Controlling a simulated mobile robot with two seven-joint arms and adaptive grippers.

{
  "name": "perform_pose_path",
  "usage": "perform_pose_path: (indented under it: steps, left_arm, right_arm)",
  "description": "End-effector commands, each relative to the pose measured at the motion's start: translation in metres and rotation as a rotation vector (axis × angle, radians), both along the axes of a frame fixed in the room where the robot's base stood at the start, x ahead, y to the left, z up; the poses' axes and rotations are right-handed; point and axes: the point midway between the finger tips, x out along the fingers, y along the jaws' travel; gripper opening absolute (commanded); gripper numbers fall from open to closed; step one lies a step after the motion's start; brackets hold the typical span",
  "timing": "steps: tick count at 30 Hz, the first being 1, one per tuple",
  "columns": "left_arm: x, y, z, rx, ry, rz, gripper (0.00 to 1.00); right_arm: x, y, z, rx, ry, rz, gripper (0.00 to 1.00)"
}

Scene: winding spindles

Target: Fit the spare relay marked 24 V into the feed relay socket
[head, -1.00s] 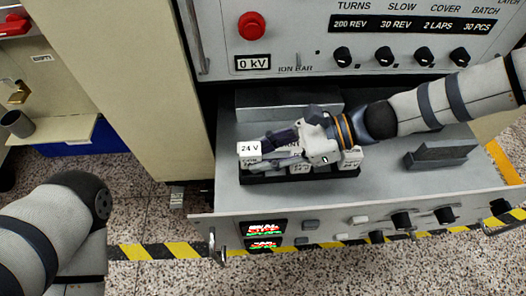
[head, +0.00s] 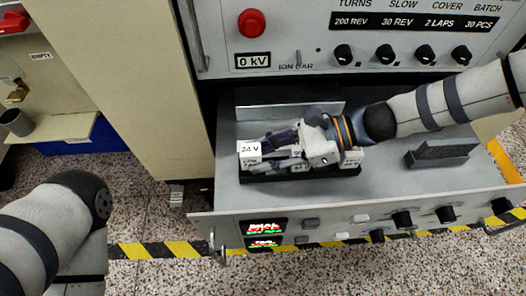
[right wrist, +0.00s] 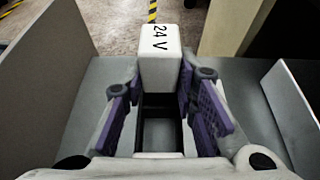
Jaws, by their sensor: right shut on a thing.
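The white relay marked 24 V (head: 250,149) is at the left end of a dark rail (head: 262,177) on the pulled-out drawer. My right gripper (head: 268,147) is shut on it; its purple-padded fingers also show in the right wrist view (right wrist: 160,100). In that view the relay (right wrist: 160,62) stands upright at the fingertips, with an empty black-walled opening (right wrist: 158,133) nearer the camera. White labelled blocks show in part under the gripper. The relay's lower end is hidden, so I cannot tell whether it sits in a socket. My left gripper is out of view.
A grey block (head: 442,154) stands there, and a grey plate (head: 290,97) stands behind. The control panel with knobs (head: 385,57) rises above the drawer. The drawer front (head: 350,225) carries knobs and displays.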

Motion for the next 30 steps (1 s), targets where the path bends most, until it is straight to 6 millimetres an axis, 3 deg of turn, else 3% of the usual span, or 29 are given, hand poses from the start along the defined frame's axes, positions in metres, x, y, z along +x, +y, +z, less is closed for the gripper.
perform_pose_path:
  steps: [3, 4, 6, 7, 17, 30]
  left_arm:
    - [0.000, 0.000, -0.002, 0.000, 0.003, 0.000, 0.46]
    - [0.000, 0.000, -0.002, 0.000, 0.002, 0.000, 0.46]
    - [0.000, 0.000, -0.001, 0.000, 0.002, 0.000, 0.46]
    - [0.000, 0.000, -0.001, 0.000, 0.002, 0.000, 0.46]
    - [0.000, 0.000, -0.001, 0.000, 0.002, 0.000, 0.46]
    - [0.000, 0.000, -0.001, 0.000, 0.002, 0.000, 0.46]
  right_arm:
    - [0.000, 0.000, -0.004, 0.000, 0.001, 0.001, 0.00]
    - [0.000, 0.000, -0.004, 0.000, 0.001, 0.001, 0.30]
    - [0.000, 0.000, -0.003, 0.000, 0.000, 0.001, 0.46]
    - [-0.001, 0.000, -0.003, 0.000, 0.000, 0.001, 0.49]
    - [0.000, -0.004, -0.002, -0.001, 0.001, 0.000, 0.49]
    - [0.002, -0.098, 0.039, -0.001, -0.003, -0.003, 0.49]
